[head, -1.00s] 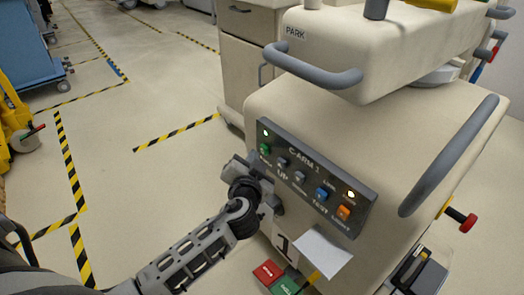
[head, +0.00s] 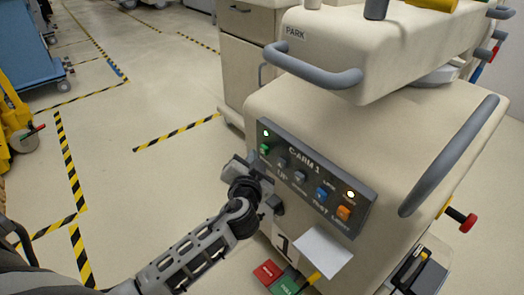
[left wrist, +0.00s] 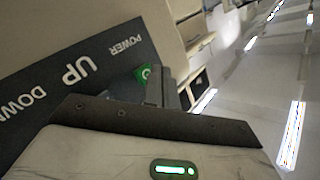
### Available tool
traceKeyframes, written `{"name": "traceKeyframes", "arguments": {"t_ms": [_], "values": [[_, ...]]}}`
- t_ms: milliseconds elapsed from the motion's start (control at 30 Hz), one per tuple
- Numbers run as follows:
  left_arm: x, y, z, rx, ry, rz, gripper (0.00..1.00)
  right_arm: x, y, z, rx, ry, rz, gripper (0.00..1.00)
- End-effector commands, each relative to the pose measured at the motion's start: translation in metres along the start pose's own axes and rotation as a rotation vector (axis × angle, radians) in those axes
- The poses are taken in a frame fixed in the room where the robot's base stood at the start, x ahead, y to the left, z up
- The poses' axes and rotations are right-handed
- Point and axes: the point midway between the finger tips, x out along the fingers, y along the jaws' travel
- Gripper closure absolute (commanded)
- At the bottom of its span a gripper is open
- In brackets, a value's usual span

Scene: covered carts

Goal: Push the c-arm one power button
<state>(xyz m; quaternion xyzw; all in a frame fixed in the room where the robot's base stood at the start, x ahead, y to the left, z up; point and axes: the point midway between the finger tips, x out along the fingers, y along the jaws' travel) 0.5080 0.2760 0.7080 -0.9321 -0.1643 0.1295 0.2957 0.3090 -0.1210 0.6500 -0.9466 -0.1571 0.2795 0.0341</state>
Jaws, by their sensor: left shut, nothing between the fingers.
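The C-ARM 1 control panel (head: 318,166) is a dark strip on the front of the beige cart. Its green power button (head: 265,149) is at the left end, below a lit green lamp (head: 266,132). The button also shows in the left wrist view (left wrist: 143,74), beside the POWER label. My left gripper (head: 262,172) is shut and empty at the panel's left end, just below the button. In the left wrist view its fingers (left wrist: 152,92) overlap the button's lower edge; I cannot tell whether they touch it. My right gripper is not in view.
Grey, blue and orange buttons (head: 343,213) continue along the panel to the right, with a lit lamp above. Grey handles (head: 312,67) stick out from the cart. A white sheet (head: 322,250) and red and green pedals (head: 268,271) are below.

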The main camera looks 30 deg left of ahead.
Motion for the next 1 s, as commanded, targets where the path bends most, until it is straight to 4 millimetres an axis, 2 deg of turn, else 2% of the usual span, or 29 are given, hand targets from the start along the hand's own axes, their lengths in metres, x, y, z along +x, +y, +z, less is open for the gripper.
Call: {"name": "traceKeyframes", "arguments": {"t_ms": [1000], "values": [[0.0064,0.0046,-0.0048,0.000,0.000,0.000,1.00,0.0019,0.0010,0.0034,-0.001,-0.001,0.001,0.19]]}}
